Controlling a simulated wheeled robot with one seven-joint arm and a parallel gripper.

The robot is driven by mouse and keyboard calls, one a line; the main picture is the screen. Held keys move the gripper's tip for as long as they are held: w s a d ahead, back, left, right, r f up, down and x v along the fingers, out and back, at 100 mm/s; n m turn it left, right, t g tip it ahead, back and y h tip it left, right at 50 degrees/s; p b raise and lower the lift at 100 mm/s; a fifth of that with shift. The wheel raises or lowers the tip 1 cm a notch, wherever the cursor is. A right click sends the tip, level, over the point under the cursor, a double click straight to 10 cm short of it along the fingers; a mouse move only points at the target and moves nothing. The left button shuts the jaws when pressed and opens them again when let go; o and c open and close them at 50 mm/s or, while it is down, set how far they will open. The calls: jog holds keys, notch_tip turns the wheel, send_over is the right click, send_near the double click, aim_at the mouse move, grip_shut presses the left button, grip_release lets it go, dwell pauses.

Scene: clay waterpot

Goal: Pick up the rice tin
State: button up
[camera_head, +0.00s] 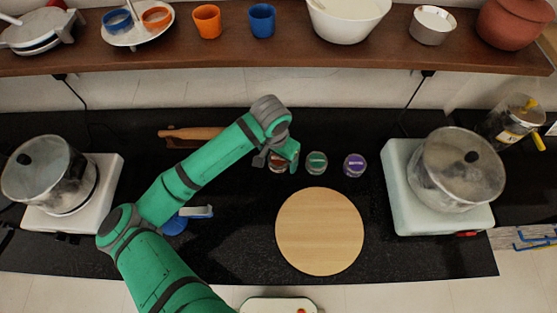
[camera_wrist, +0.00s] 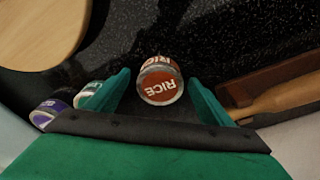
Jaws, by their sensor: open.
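The rice tin (camera_wrist: 160,84) has a red-brown lid marked RICE and stands on the black counter in the wrist view. My gripper (camera_wrist: 162,90) is open, with one green finger on either side of the tin.
A green-lidded tin (camera_head: 316,162) and a purple-lidded tin (camera_head: 354,165) stand to the right. A rolling pin (camera_head: 192,133) lies to the left. A round wooden board (camera_head: 319,231) lies in front. Stoves with pots (camera_head: 456,168) stand at both sides; a shelf (camera_head: 300,55) runs behind.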

jog(key=shift+c, duration=0.6)
jog(key=c, duration=1.2)
